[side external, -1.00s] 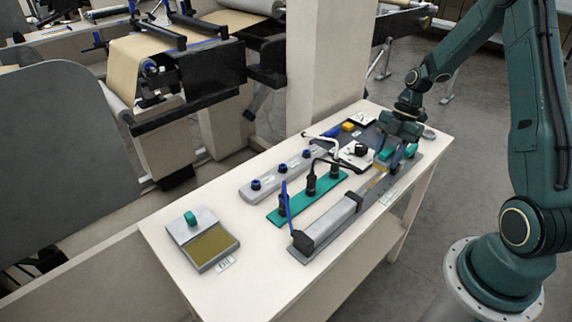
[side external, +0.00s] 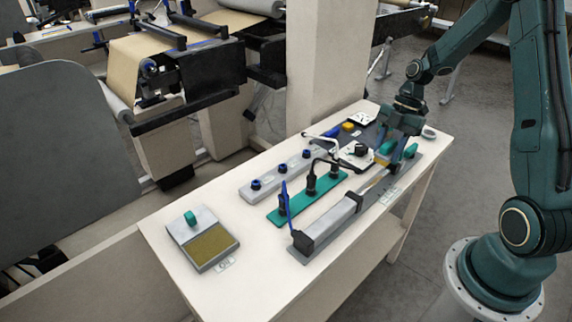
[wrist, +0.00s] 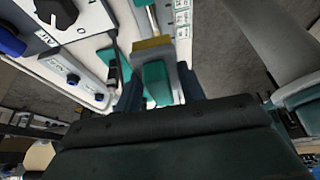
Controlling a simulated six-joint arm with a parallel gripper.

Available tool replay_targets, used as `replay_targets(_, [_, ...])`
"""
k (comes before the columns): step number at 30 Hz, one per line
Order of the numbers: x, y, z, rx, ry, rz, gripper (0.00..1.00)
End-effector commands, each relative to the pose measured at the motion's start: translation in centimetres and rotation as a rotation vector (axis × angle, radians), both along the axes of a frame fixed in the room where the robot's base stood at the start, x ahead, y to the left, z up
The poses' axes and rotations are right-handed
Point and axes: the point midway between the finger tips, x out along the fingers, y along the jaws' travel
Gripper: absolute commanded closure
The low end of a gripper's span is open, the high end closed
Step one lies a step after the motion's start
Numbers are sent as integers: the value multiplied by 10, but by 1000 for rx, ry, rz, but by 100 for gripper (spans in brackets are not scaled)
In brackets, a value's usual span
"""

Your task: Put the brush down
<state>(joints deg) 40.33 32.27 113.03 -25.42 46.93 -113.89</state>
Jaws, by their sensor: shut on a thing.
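In the wrist view the brush shows as a teal handle (wrist: 156,82) with a tan-yellow block (wrist: 152,47) at its far end. My gripper (wrist: 161,92) is shut on the teal handle, with one dark blue finger on each side. In the side view my gripper (side external: 397,156) is low over the far right end of the long grey rail fixture (side external: 345,213). A tan-yellow patch (side external: 377,181) shows at the rail just below the fingers. The fingers partly hide the brush there, and I cannot tell whether it touches the fixture.
A grey tray with a tan pad (side external: 213,246) lies at the near left of the white table (side external: 185,293). A teal strip with upright dark tools (side external: 307,198) and a grey strip with blue knobs (side external: 283,176) lie left of the rail. A white knob box (side external: 357,155) stands close by.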

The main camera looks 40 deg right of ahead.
Motion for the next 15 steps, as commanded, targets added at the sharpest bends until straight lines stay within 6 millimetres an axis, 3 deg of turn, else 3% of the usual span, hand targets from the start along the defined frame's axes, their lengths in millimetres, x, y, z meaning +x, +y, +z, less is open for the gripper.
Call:
replay_targets(8, [20,25,6,6,-5,75,79])
replay_targets(15, [49,75,18,17,-8,204,79])
